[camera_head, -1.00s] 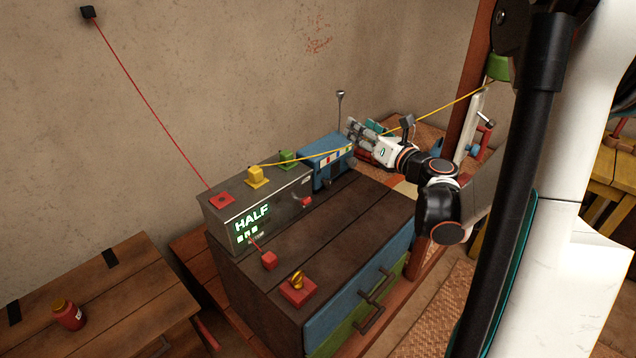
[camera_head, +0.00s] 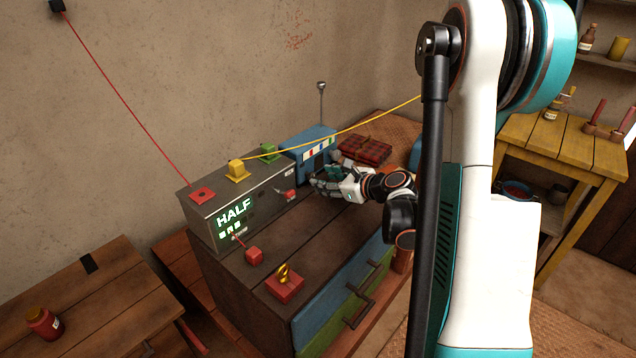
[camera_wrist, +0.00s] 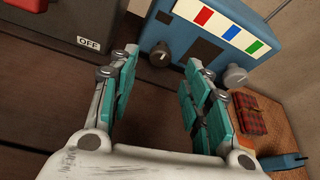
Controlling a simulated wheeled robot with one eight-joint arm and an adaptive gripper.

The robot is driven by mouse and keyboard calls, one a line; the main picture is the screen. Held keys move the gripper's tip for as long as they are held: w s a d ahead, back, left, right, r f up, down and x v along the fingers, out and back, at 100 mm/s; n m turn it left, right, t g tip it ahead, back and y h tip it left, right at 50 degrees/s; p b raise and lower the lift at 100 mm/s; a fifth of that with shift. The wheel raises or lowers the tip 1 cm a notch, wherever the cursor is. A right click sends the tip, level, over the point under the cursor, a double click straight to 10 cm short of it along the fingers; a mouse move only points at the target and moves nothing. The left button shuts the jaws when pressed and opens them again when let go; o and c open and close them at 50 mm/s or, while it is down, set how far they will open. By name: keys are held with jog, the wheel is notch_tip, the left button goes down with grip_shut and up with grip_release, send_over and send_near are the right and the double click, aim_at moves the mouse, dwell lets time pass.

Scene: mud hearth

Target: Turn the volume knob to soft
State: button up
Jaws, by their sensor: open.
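A blue radio-like box (camera_head: 316,146) with an antenna stands at the back of the dark wooden chest. In the wrist view the blue box (camera_wrist: 215,58) has red, blue and green marks, a dark knob (camera_wrist: 159,55) at its lower left and a grey knob (camera_wrist: 235,75) at its right. I cannot read which knob is for volume. My gripper (camera_head: 318,185) is low in front of the box. In the wrist view my gripper (camera_wrist: 154,68) is open and empty, its teal-padded fingers pointing towards the box, with the dark knob between and beyond them.
A grey metal box (camera_head: 240,205) reading HALF stands left of the radio; its OFF label (camera_wrist: 88,44) shows in the wrist view. A red block (camera_head: 254,256) and a red base with a yellow piece (camera_head: 285,284) sit on the chest top. A yellow cord (camera_head: 345,130) stretches above.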

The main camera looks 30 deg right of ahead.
aim_at(314, 177)
jog(key=shift+b+x, duration=0.4)
jog(key=shift+x, duration=1.65)
grip_shut()
